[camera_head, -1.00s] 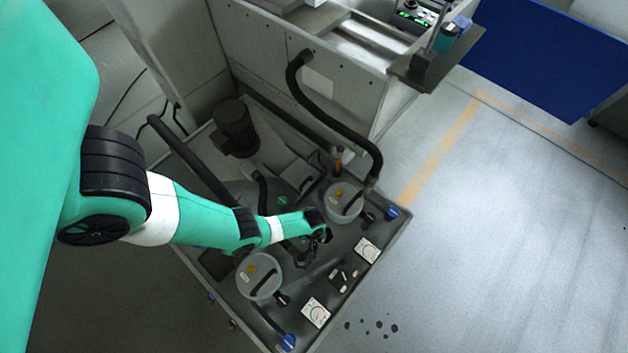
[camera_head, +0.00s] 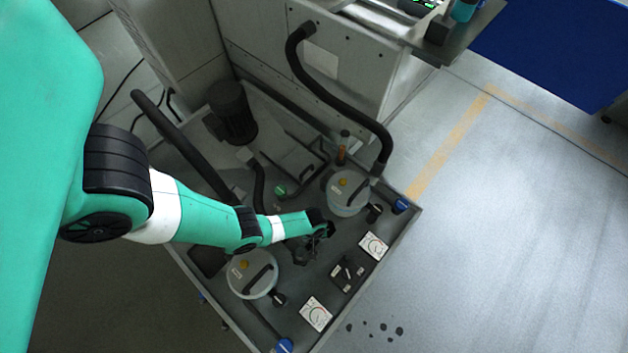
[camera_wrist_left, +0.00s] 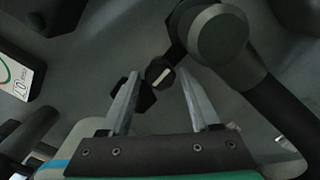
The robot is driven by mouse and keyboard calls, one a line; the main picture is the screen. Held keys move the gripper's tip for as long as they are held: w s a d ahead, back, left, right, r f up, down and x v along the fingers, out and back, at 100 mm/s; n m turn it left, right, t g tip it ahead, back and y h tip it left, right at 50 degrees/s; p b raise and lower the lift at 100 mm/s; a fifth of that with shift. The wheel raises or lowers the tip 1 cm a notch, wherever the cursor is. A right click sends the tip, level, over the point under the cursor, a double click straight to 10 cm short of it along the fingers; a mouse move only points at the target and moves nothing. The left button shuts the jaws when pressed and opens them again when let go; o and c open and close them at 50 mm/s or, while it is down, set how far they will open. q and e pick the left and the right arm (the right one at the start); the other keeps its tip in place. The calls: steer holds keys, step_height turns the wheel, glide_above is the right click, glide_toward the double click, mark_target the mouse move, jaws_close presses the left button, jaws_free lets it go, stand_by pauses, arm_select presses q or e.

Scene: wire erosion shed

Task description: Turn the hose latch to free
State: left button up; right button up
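My left gripper (camera_head: 322,231) hangs low over the grey machine deck, between two round grey canisters. In the left wrist view, its two metal fingers (camera_wrist_left: 158,103) are apart with nothing held between them. A small dark round knob with a white mark (camera_wrist_left: 160,73) shows just beyond and between the fingertips, on a black piece joined to a thick black hose fitting (camera_wrist_left: 216,36). This looks like the hose latch, and I see no contact with the fingers. In the head view my gripper largely hides this spot. My right gripper is in neither view.
The near canister (camera_head: 252,274) and far canister (camera_head: 348,192) flank my gripper. Two white gauges (camera_head: 316,314) (camera_head: 373,245), a black switch block (camera_head: 347,274) and blue knobs (camera_head: 400,206) line the deck's edge. A black hose (camera_head: 338,105) arches behind. Open floor lies right.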

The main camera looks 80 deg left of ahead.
arm_select(q)
jaws_close()
steer(key=shift+m, duration=0.4)
steer(key=m, duration=1.2)
steer(key=shift+m, duration=2.5)
